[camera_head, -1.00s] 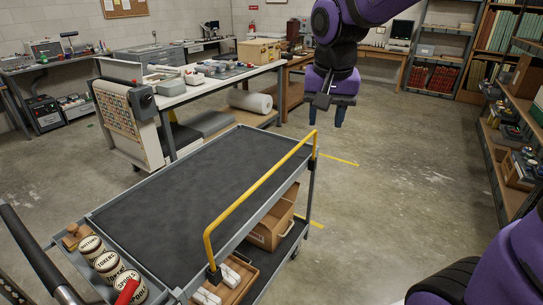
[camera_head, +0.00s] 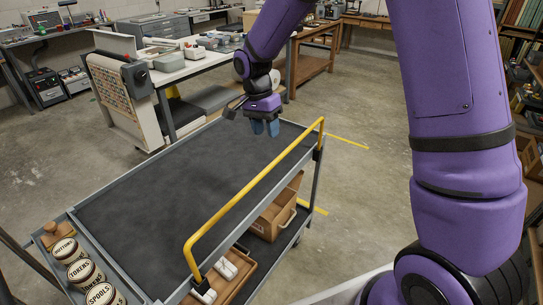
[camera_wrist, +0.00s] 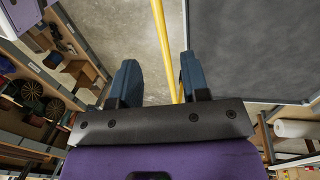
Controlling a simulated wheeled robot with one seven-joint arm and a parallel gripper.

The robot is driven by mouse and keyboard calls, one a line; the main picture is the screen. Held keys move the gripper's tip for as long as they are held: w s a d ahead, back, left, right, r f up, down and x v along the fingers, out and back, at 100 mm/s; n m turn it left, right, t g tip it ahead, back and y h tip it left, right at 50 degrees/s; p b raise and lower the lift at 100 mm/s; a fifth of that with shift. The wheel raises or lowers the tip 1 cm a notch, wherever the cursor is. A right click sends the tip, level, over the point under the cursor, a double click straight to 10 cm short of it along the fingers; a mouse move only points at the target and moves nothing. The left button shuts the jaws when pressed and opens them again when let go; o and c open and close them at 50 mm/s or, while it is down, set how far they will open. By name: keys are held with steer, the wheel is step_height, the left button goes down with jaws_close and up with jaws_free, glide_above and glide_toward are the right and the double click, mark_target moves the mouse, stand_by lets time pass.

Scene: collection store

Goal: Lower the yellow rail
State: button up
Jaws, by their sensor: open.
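The yellow rail (camera_head: 252,192) is a raised bar along the right long side of a grey cart with a dark top (camera_head: 175,195). It stands above the cart edge on end brackets. My gripper (camera_head: 264,128) hangs over the far part of the cart top, fingers pointing down, to the left of the rail's far end in the head view. In the wrist view the rail (camera_wrist: 163,45) runs between the two open blue fingers (camera_wrist: 158,80), nearer the right one, and lies beyond them. The gripper holds nothing; I cannot tell the exact gap to the rail.
Labelled round tins (camera_head: 78,268) and a wooden piece stand in the cart's near-left tray. Cardboard boxes (camera_head: 275,215) sit on its lower shelf. A white workbench (camera_head: 190,70) stands behind the cart. The cart top is otherwise clear, with open floor to the right.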

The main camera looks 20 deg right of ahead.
mark_target(272, 163)
steer(key=f, duration=0.3)
steer(key=s+f, duration=0.1)
steer(key=f, duration=0.2)
steer(key=d+f, duration=0.1)
steer(key=f, duration=0.3)
steer(key=shift+s+d, duration=0.1)
steer(key=shift+s, duration=0.25)
steer(key=shift+c, duration=0.3)
jaws_close()
